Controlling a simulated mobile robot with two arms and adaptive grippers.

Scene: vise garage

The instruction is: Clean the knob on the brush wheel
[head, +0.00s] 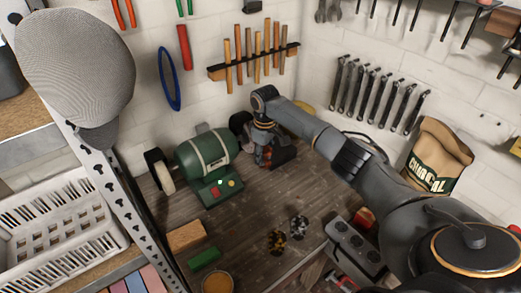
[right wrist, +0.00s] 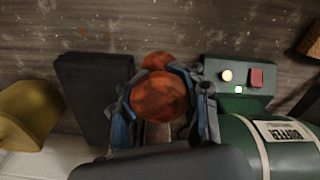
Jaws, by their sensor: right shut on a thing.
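The green buffer (head: 207,155) stands on the wooden bench; it also shows in the right wrist view (right wrist: 290,135). It has a pale wheel (head: 163,176) at its left end and a dark wheel (head: 240,124), likely the brush wheel, at its right end. A small green light glows by its buttons. My right gripper (head: 264,154) is beside the dark wheel. It is shut on a round, rusty orange-brown knob (right wrist: 160,97), its fingers on both sides. Whether the knob touches the wheel is hidden. My left gripper is not in view.
A dark block (right wrist: 95,98) is close beside the gripper. Two small patterned knobs (head: 299,226) (head: 277,241) lie on the bench front. A wooden block (head: 186,236), a green block (head: 203,258) and a grey box (head: 352,243) lie near the edge.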

